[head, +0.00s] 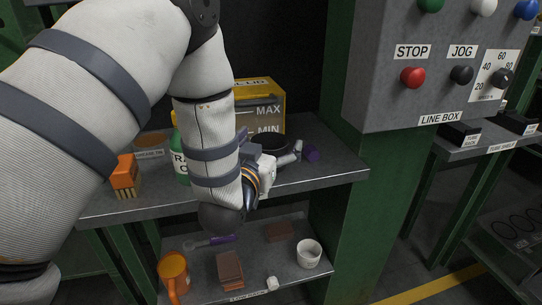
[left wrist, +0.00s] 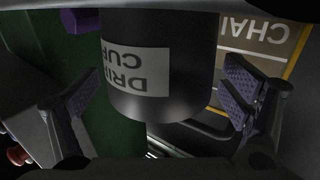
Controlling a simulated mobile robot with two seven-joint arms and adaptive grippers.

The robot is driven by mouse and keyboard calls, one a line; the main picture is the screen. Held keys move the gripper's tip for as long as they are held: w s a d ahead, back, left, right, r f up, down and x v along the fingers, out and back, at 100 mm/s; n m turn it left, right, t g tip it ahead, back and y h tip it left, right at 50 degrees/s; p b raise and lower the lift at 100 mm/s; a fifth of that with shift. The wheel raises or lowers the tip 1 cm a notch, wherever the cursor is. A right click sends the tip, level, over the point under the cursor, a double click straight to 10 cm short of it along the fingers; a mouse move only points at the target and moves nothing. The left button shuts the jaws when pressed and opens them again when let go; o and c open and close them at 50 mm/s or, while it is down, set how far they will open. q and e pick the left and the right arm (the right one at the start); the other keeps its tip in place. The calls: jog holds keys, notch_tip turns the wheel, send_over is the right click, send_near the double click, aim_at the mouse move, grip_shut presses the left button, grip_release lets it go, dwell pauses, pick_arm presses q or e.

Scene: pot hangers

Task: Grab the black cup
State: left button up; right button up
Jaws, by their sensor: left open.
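The black cup (left wrist: 185,75) fills the upper middle of the left wrist view. It has a pale label reading upside down in that view, and a dark handle shows at its lower right. In the head view, the black cup (head: 270,141) stands on the upper shelf, partly hidden behind my left gripper (head: 288,160). In the left wrist view, the fingers of my left gripper (left wrist: 160,88) are spread apart, one on each side of the cup. Gaps show between the cup and both fingers. My right gripper is not in view.
A yellow container (head: 268,101) stands behind the cup. A green bottle (head: 180,158) and an orange brush (head: 125,176) are to the left. The lower shelf holds an orange mug (head: 174,272) and a white cup (head: 309,255).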

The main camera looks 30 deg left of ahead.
pick_arm(q)
jog(key=c, duration=1.3)
jog(key=shift+r, duration=0.1)
